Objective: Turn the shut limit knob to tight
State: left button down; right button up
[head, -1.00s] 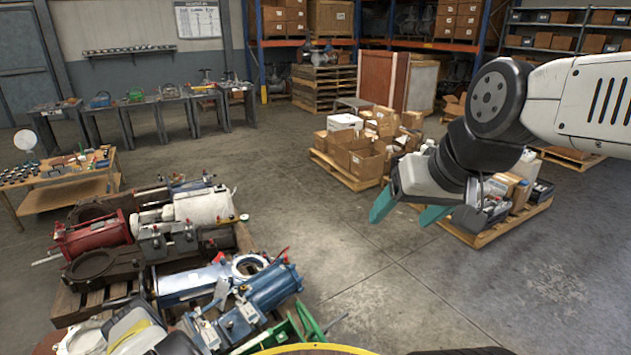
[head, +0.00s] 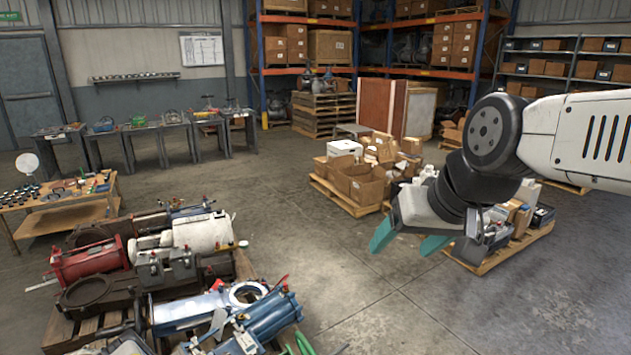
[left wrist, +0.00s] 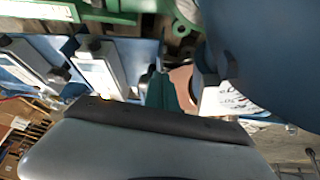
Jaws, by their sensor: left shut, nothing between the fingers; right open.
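I cannot make out the shut limit knob in either view. Valves with actuators lie on a pallet at lower left in the head view, among them a blue actuator (head: 262,318) and a red one (head: 90,262). In the left wrist view, blue housings with white panels (left wrist: 102,70) are close by, with a green frame (left wrist: 90,12) along the top. A teal finger of my left gripper (left wrist: 157,88) shows there; it is shut and empty, beside a tan round part (left wrist: 183,84). My right gripper (head: 409,241) is open and empty over the floor.
A low wooden table (head: 62,200) with small parts stands at left. A pallet of cardboard boxes (head: 362,184) and another loaded pallet (head: 500,250) stand beyond and below my right arm. The concrete floor (head: 335,275) between is clear.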

pick_arm(q)
jog(key=r, duration=0.6)
jog(key=shift+s, duration=0.4)
jog(key=shift+w+d+f, duration=0.35)
jog(key=shift+d+f, duration=0.05)
jog(key=shift+f, duration=0.6)
jog(key=shift+w+d+f, duration=0.4)
jog(key=shift+d+f, duration=0.05)
jog(key=shift+f, duration=0.5)
jog(key=shift+w+d+f, duration=0.35)
jog(key=shift+d+f, duration=0.05)
jog(key=shift+f, duration=0.6)
jog(key=shift+a, duration=0.1)
